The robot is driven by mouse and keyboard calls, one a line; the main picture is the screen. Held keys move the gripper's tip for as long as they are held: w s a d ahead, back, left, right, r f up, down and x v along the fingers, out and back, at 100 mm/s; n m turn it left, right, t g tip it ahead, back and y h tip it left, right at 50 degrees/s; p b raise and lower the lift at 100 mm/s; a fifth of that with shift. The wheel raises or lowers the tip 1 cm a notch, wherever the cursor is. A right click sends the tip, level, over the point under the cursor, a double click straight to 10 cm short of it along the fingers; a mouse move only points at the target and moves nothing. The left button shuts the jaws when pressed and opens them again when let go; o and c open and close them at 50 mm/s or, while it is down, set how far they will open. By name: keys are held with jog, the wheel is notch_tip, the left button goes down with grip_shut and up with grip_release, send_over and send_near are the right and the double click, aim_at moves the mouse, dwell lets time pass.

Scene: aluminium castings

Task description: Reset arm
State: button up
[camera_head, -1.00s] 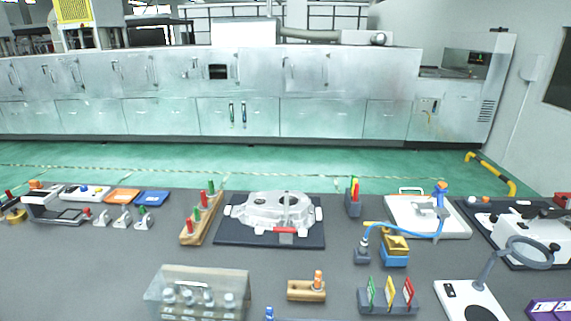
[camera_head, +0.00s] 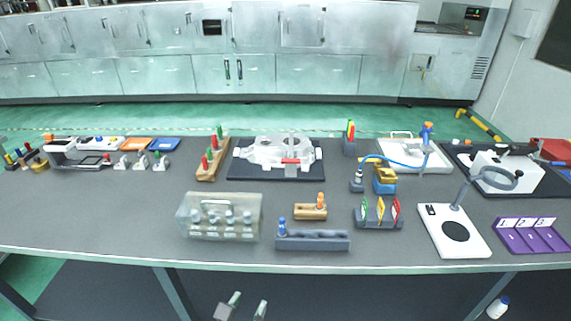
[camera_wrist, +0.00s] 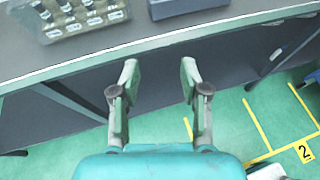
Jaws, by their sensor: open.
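In the head view, only the tips of my gripper (camera_head: 243,305) show at the bottom, below and in front of the table's front edge. The white aluminium casting (camera_head: 280,152) lies on a dark mat (camera_head: 250,172) in the middle back of the table. Nothing is between the fingers.
A clear case of bottles (camera_head: 222,216) and a grey rack (camera_head: 312,241) stand near the front edge. A white magnifier stand (camera_head: 455,232) and purple numbered tray (camera_head: 530,236) are at the right. Green floor with yellow lines (camera_wrist: 258,122) is open in front.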

jog(key=s+d+f+m+y, duration=0.2)
jog(key=s+d+f+m, duration=0.35)
jog(key=d+f, duration=0.3)
jog(key=s+d+f+m+y, duration=0.35)
jog(key=d+f+m, duration=0.25)
jog(key=d+f, duration=0.25)
jog(key=s+d+r+m, duration=0.3)
jog(key=s+m, duration=0.4)
jog(key=s+d+r+m+t+h, duration=0.1)
jog(key=s+d+r+m, duration=0.2)
jog(key=s+m, duration=0.3)
jog(key=s+d+r+m, duration=0.3)
jog(key=s+m, duration=0.4)
jog(key=m, duration=0.1)
jog(key=shift+s+r+t+h, duration=0.25)
jog(key=shift+s+t+h, duration=0.1)
jog(key=shift+t, duration=0.05)
